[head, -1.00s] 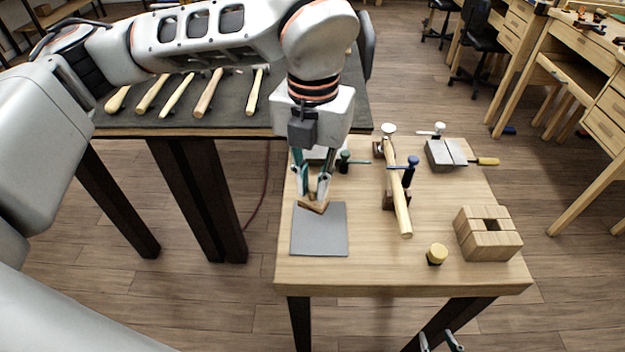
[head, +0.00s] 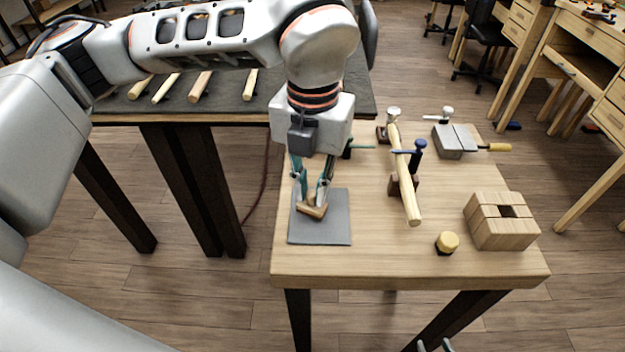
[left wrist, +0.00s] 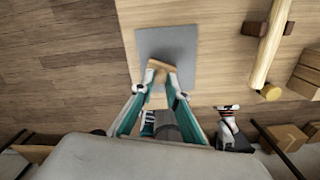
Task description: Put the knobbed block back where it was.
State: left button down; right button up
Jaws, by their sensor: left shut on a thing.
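The knobbed block (head: 313,210) is a small light-brown wooden piece. My left gripper (head: 312,200) points down and is shut on its upper part, hiding the knob. The block is over the grey square mat (head: 335,232), toward its left-middle part; I cannot tell whether it touches the mat. In the left wrist view the block (left wrist: 161,66) shows between the fingertips, over the grey mat (left wrist: 182,38). My right gripper (head: 434,346) shows only as two separated fingertips at the bottom edge of the head view, apparently empty.
The wooden table (head: 375,262) also bears a mallet (head: 405,180) on a stand, a yellow-topped knob (head: 446,242), a slotted wooden block (head: 503,222) and a grey metal block (head: 455,140). A dark bench (head: 230,110) with several hammers stands behind. The table's front strip is clear.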

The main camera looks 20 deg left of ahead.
pick_arm(q)
jog(key=shift+f, duration=0.1)
dwell(0.3)
jog(key=shift+f+b, duration=0.45)
jog(key=shift+f, duration=0.15)
dwell(0.3)
jog(key=c, duration=1.9)
grip_release()
jog(key=shift+r, duration=0.1)
